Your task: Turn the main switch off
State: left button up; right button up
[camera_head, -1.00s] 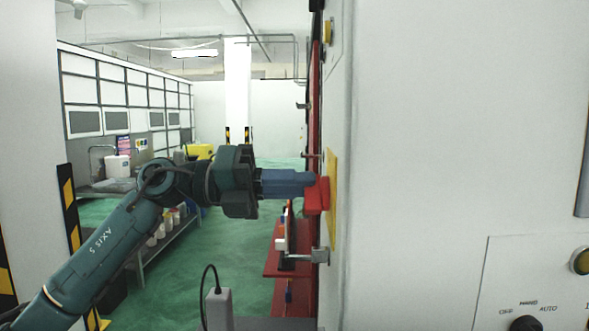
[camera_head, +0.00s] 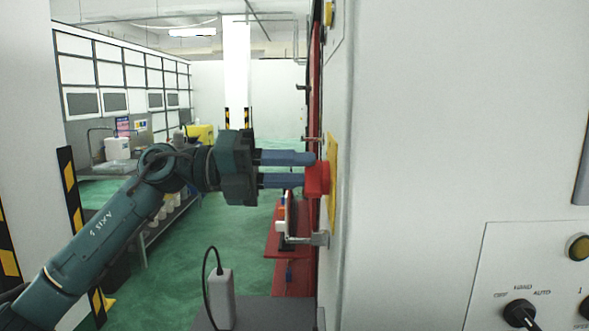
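The main switch (camera_head: 318,181) is a red handle on a yellow plate (camera_head: 332,190), fixed to the left-facing side of the white cabinet and seen nearly edge-on. My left gripper (camera_head: 309,169) reaches it from the left. Its two blue fingers are spread one above the other with a gap between them. The upper fingertip is at the top edge of the red handle and the lower one ends at the handle's left edge. I cannot tell whether they touch it. The switch's face and markings are hidden. My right gripper is not in view.
The white cabinet (camera_head: 440,130) fills the right side. A metal bracket (camera_head: 316,239) juts out below the switch. A striped pillar (camera_head: 30,130) stands at left. Green floor lies beyond.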

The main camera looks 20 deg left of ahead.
pick_arm(q)
jog(key=shift+o, duration=0.6)
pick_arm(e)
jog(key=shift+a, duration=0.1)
pick_arm(q)
jog(key=b+v, duration=0.3)
jog(key=v, duration=1)
jog(key=shift+b, duration=0.3)
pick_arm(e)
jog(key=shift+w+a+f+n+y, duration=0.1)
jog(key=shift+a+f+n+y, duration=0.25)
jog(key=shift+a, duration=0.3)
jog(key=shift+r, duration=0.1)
